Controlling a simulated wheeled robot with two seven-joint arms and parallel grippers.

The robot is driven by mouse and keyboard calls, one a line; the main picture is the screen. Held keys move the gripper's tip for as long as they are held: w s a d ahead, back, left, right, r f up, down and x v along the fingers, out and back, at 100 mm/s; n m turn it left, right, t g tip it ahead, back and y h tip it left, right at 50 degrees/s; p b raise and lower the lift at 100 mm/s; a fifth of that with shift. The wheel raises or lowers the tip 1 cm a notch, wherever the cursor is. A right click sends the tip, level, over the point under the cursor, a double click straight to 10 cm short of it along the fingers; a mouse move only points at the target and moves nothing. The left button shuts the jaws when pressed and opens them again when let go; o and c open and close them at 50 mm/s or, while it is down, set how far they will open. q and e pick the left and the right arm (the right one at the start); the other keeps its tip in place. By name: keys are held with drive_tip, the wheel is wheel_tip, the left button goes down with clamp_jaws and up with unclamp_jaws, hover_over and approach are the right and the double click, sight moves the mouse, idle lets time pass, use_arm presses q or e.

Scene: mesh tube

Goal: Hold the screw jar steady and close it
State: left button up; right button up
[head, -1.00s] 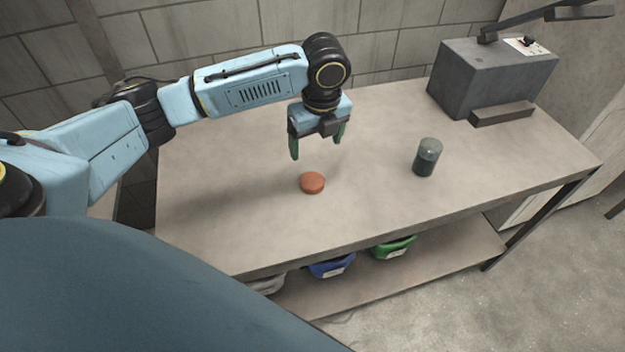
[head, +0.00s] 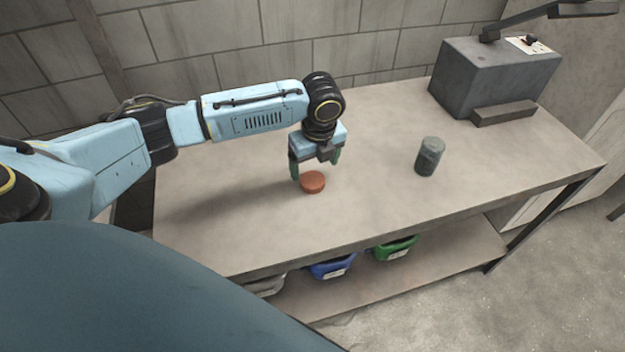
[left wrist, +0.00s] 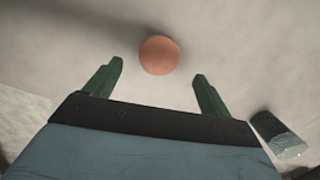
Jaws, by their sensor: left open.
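The orange-red round lid (head: 313,182) lies flat on the table. It also shows in the left wrist view (left wrist: 159,55), just beyond and between the fingertips. The dark grey cylindrical jar (head: 428,158) stands upright on the table to the right of the lid, apart from it. In the left wrist view the jar (left wrist: 279,136) is at the lower right. My left gripper (head: 315,170) points down with its green fingers open, close above and behind the lid, with nothing between them. My right gripper is not in view.
A grey machine box (head: 492,78) with a lamp arm stands at the table's back right. The table (head: 230,215) is otherwise clear. Blue (head: 332,268) and green (head: 394,248) bins sit on the shelf below.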

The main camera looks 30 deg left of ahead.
sight(312, 179)
use_arm(q)
drive_tip(key=f, duration=0.3)
drive_tip(key=f+b, duration=0.1)
drive_tip(key=shift+w+a+f, duration=0.1)
drive_tip(key=shift+a+f, duration=0.15)
drive_tip(key=shift+a, duration=0.1)
drive_tip(key=shift+f, duration=0.25)
drive_tip(key=c, duration=1.1)
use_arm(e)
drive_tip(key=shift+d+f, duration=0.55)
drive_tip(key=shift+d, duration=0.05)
